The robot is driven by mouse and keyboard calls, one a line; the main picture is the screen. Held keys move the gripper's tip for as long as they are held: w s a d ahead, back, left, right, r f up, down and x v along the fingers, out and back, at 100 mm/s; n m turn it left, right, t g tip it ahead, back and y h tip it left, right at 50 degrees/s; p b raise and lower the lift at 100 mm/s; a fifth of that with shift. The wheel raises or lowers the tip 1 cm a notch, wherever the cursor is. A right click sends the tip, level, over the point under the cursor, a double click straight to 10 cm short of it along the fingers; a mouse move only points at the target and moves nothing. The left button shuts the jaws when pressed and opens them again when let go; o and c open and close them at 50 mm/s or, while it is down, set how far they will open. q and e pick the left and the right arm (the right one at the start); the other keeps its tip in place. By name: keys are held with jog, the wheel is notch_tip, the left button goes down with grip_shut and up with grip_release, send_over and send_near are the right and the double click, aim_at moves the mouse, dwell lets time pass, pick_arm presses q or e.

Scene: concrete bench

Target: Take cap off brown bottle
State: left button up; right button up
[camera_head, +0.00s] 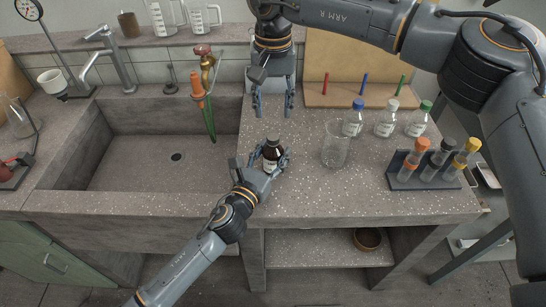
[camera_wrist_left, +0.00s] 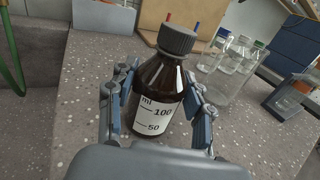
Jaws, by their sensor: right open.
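The brown bottle (camera_head: 272,160) stands upright on the bench with its dark grey screw cap (camera_head: 274,142) on. The left wrist view shows the bottle (camera_wrist_left: 157,90), its white volume label and the ribbed cap (camera_wrist_left: 177,39). My left gripper (camera_head: 270,157) is low at the bench, its fingers on either side of the bottle body below the cap. They look open, with narrow gaps at the glass; contact is hard to judge. My right gripper (camera_head: 273,105) is open and empty, pointing down above and behind the bottle.
A glass beaker (camera_head: 336,150) stands right of the bottle. Several clear bottles with coloured caps (camera_head: 386,120) are behind it, and a tube rack (camera_head: 425,176) is further right. The sink (camera_head: 150,165) with its tap is on the left. Bench in front of the beaker is clear.

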aim_at(273, 136)
pick_arm(q)
grip_shut()
pick_arm(e)
jog(key=m, duration=0.6)
jog(key=shift+m, duration=0.3)
jog(key=m, duration=0.5)
jog(key=shift+m, duration=0.3)
jog(key=m, duration=0.5)
jog(key=shift+m, duration=0.3)
jog(key=m, duration=0.3)
jog(key=shift+m, duration=0.3)
jog(key=m, duration=0.3)
jog(key=shift+m, duration=0.4)
jog(key=m, duration=0.5)
jog(key=shift+m, duration=0.3)
jog(key=m, duration=0.5)
jog(key=shift+m, duration=0.3)
jog(key=m, duration=0.5)
jog(key=shift+m, duration=0.4)
jog(key=m, duration=0.7)
jog(key=shift+f, duration=4)
